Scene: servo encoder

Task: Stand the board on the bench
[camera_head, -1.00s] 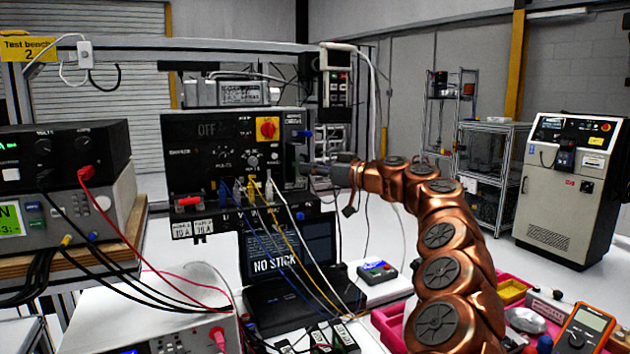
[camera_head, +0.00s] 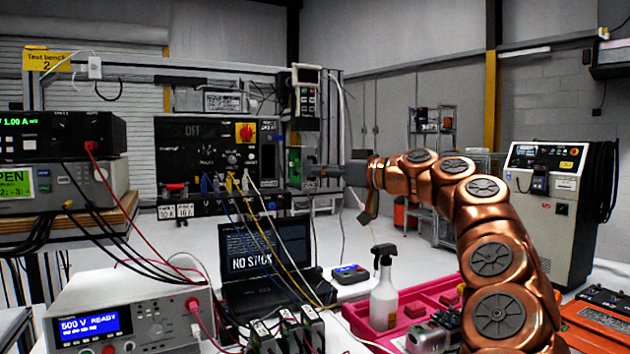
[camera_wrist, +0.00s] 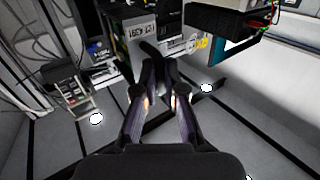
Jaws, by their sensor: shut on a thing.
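My gripper (camera_head: 318,171) reaches in from the right at the right end of the black test panel, with its fingers pointing left. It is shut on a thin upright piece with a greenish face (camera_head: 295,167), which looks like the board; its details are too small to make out. The piece stands close beside the panel's right edge, and I cannot tell whether they touch. In the wrist view the two fingers (camera_wrist: 156,70) come nearly together at their tips around a dark thing; its outline is unclear. The test bench frame (camera_head: 200,72) is behind.
The black test panel (camera_head: 205,150) has several leads hanging from it. A laptop (camera_head: 262,262), a spray bottle (camera_head: 383,295) and a pink tray (camera_head: 440,292) are below. A white meter (camera_head: 120,325) sits front left.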

